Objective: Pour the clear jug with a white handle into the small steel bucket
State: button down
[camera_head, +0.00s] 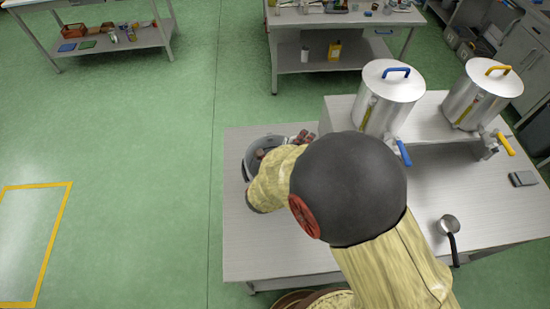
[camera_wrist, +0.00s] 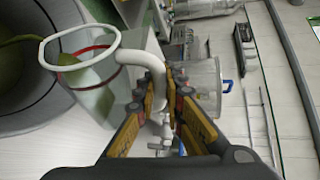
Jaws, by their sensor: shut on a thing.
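The clear jug (camera_wrist: 108,98) has a white rim, a white handle (camera_wrist: 150,68) and a red line around it. My gripper (camera_wrist: 172,80) is shut on the handle. Yellow-green liquid shows inside the jug. The jug's mouth overlaps the edge of the small steel bucket (camera_wrist: 45,118) in the wrist view; I cannot tell the exact tilt. A yellow-green patch also shows inside the bucket. In the head view the bucket (camera_head: 251,150) stands at the table's far left corner, partly behind my arm. The jug is mostly hidden there.
Two steel tanks, one with a blue lid handle (camera_head: 389,102) and one with a yellow one (camera_head: 480,95), stand on a raised shelf to the right. A ladle (camera_head: 449,228) and a small grey device (camera_head: 522,178) lie on the table (camera_head: 265,248). The left floor is clear.

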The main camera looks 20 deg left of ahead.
jog(key=shift+s+a+f+n+h+p, duration=0.15)
jog(key=shift+a+n+p, duration=0.15)
jog(key=shift+a, duration=0.2)
jog(key=shift+s+a+f+n+h+p, duration=0.1)
jog(key=shift+a+n+h+p, duration=0.1)
jog(key=shift+a+p, duration=0.2)
dwell(0.4)
jog(key=shift+w+d+r+m+b, duration=0.15)
jog(key=shift+d+m+b, duration=0.15)
jog(key=shift+b, duration=0.2)
jog(key=d, duration=0.1)
jog(key=d+m+b, duration=0.1)
jog(key=d+y+b, duration=0.1)
jog(key=shift+w+d+r, duration=0.1)
jog(key=shift+w+r, duration=0.05)
jog(key=shift+w, duration=0.2)
jog(key=shift+r+m+g, duration=0.1)
jog(key=shift+m+g, duration=0.2)
jog(key=shift+m, duration=0.1)
